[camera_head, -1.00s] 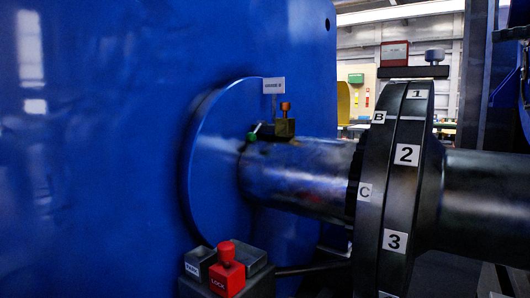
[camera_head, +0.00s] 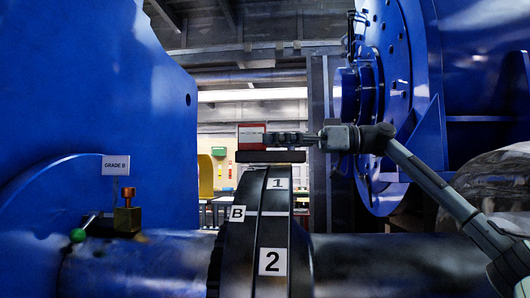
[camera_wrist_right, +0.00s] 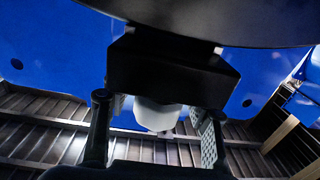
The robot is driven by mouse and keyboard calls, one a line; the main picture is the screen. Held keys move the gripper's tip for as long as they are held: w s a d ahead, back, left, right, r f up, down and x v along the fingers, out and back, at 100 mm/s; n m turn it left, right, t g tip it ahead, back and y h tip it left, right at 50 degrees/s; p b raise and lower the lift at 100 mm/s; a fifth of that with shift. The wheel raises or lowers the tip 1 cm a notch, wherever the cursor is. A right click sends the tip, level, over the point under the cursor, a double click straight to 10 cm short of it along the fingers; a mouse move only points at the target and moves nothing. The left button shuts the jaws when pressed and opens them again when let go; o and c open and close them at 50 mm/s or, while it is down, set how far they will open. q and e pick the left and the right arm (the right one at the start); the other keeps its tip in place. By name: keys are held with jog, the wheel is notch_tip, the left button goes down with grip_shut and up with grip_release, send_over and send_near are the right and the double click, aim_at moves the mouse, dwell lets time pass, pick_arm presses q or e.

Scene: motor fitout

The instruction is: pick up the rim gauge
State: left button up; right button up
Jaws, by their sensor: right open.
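The rim gauge is a dark bar (camera_head: 270,156) with a red box (camera_head: 252,136) on its left end, sitting on top of the dark coupling's rim (camera_head: 257,208). My right gripper (camera_head: 282,139) comes in from the right, level, just above the bar and beside the red box. In the right wrist view the gauge's dark block (camera_wrist_right: 165,72) lies ahead, with its pale round knob (camera_wrist_right: 158,115) between my right gripper's two spread fingers (camera_wrist_right: 155,125). The fingers appear apart from the knob. In the head view the gripper hides the knob. My left gripper is out of view.
A blue housing (camera_head: 110,90) stands left, with a "GRADE B" tag (camera_head: 116,165) and a brass block with an orange knob (camera_head: 127,212) on the shaft. A blue flanged machine (camera_head: 400,90) stands right, behind my arm. Free air lies above the gauge.

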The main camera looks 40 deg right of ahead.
jog(key=x, duration=0.2)
jog(key=shift+w+a, duration=0.15)
jog(key=shift+w, duration=0.1)
grip_shut()
jog(key=shift+r, duration=0.15)
dwell(0.3)
